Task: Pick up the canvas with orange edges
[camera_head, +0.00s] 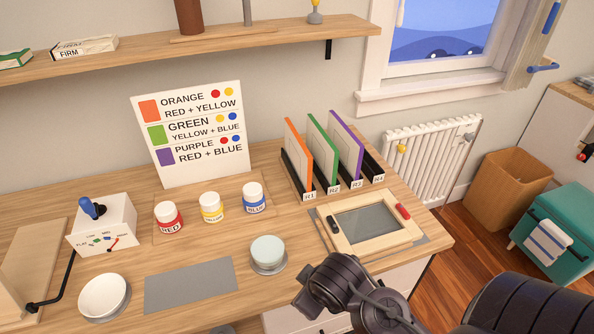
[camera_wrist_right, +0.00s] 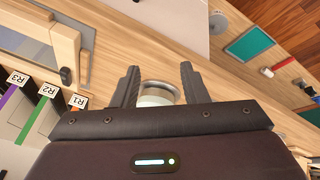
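The canvas with orange edges (camera_head: 297,152) stands upright in the slot labelled R1 of the dark rack (camera_head: 305,195), at its left end. Green-edged (camera_head: 322,150) and purple-edged (camera_head: 345,145) canvases stand to its right in R2 and R3; slot R4 looks empty. In the right wrist view, the R1 label (camera_wrist_right: 78,101) lies left of my right gripper (camera_wrist_right: 160,70), with much of the rack cut off or hidden by the gripper body. The right gripper's fingers are apart, with no canvas between them; a round pot (camera_wrist_right: 158,92) shows beyond them. My left gripper is not in view.
A wooden frame (camera_head: 349,241) lies in front of the rack. Red (camera_head: 169,216), yellow (camera_head: 211,207) and blue (camera_head: 254,197) jars stand left of it, before a colour-mixing sign (camera_head: 190,176). A pale-topped pot (camera_head: 267,250) stands near the front. A shelf (camera_head: 150,58) runs above.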

